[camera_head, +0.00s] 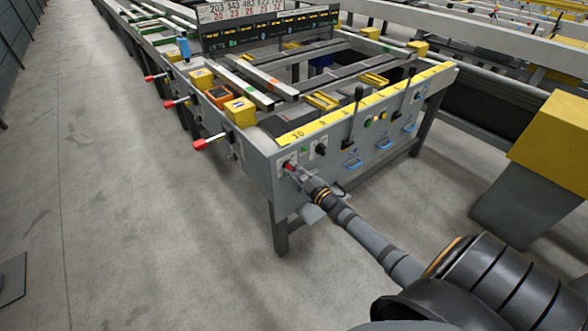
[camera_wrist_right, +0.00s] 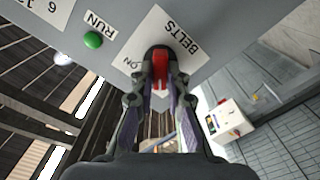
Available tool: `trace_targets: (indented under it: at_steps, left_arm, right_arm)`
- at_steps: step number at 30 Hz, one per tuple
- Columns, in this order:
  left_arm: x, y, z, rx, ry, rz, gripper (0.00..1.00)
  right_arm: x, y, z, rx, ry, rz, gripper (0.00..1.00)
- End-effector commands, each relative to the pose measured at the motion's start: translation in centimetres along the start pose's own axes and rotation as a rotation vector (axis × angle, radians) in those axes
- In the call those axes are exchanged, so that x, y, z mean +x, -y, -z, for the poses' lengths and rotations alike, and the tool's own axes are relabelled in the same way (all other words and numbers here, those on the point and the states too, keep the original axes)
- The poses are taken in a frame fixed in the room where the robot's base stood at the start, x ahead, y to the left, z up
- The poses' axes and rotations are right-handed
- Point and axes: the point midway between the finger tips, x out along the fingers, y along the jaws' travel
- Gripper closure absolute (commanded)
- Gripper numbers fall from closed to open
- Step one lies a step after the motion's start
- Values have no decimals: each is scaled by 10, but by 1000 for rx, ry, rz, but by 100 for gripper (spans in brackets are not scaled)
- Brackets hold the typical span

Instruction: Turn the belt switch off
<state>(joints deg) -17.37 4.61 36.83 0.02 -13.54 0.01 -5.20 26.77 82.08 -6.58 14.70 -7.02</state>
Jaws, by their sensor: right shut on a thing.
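The belt switch (camera_wrist_right: 160,66) is a red handle on a dark round base, on a white plate (camera_wrist_right: 135,50) marked BELTS and ON, in the right wrist view. My right gripper (camera_wrist_right: 161,85) has its fingers on both sides of the red handle and is shut on it. In the head view the red switch (camera_head: 287,166) shows at the left end of the table's front panel, with my right gripper (camera_head: 293,170) at it. The fingers partly cover the handle, and which mark it points to is hard to tell. My left gripper is not in view.
A black knob (camera_head: 321,149) sits just right of the switch on the grey panel (camera_head: 345,142), with black levers (camera_head: 354,115) and blue pockets (camera_head: 353,163) farther right. Red-tipped levers (camera_head: 200,144) stick out on the table's left side.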

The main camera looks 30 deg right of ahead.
Motion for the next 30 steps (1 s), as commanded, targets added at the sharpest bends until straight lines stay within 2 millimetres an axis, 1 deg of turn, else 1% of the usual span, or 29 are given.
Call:
trace_targets:
  at_steps: [9, 23, 24, 29, 30]
  left_arm:
    - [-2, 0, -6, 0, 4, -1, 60]
    - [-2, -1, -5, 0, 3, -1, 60]
    - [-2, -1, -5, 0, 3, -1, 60]
    - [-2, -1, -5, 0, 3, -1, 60]
    - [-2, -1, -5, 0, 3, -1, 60]
  right_arm:
    - [-1, 1, -1, -89, 2, 1, 100]
    - [-1, 2, -2, -104, 3, 2, 100]
    - [-1, 2, -2, -104, 3, 2, 85]
    - [-1, 1, -1, -103, 2, 1, 63]
    - [0, 1, -1, -102, 2, 1, 63]
